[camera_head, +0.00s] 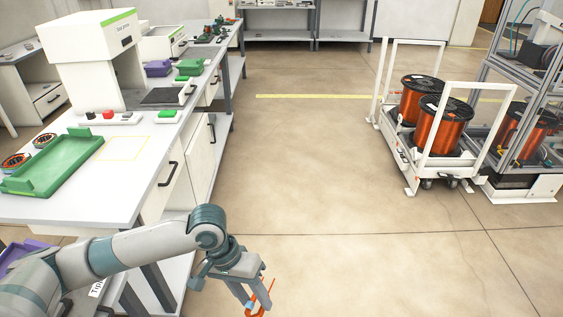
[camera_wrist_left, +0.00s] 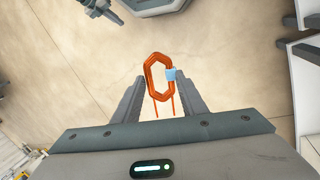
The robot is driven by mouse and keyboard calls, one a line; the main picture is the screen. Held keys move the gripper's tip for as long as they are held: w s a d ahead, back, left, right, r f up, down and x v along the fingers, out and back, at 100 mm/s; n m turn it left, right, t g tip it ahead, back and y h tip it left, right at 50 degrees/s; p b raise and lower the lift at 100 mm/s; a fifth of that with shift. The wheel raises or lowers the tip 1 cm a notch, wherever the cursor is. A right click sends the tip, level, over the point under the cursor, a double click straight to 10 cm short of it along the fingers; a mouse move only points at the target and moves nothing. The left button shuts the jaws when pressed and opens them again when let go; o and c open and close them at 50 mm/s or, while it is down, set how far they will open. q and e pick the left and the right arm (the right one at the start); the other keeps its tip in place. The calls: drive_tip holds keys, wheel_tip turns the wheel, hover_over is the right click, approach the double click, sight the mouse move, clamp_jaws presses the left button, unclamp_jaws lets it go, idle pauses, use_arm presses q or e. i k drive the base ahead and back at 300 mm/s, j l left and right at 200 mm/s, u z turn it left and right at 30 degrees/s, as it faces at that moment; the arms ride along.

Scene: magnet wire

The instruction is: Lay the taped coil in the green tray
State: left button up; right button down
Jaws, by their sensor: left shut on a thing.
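My left gripper (camera_head: 253,301) is in front of the bench at the bottom of the head view, over the floor. It is shut on the taped coil, an orange wire loop (camera_head: 258,312) with two straight leads. In the left wrist view the coil (camera_wrist_left: 153,77) sits between the fingertips (camera_wrist_left: 160,92), with a light blue piece of tape (camera_wrist_left: 170,75) on its right side. The green tray (camera_head: 62,160) lies on the near left part of the white bench, with its floor bare. It is well to the left of the gripper and beyond it.
A yellow-outlined area (camera_head: 124,148) on the bench is empty. A white press (camera_head: 95,55) stands further back. A cart with copper spools (camera_head: 441,122) stands at right. The floor (camera_head: 310,170) between is clear.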

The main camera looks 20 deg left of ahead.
sight(65, 164)
drive_tip(key=i+u, duration=0.35)
drive_tip(key=i+l+u, duration=0.1)
drive_tip(key=i+u, duration=0.3)
drive_tip(key=i+l+u, duration=0.2)
drive_tip(key=i+u, duration=0.15)
drive_tip(key=i+l+u, duration=0.25)
drive_tip(key=u, duration=0.2)
drive_tip(key=i+l+u, duration=0.6)
drive_tip(key=l+u, duration=0.25)
drive_tip(key=i+l+u, duration=0.2)
drive_tip(key=l, duration=0.15)
drive_tip(key=l+u, duration=0.2)
drive_tip(key=l, duration=0.2)
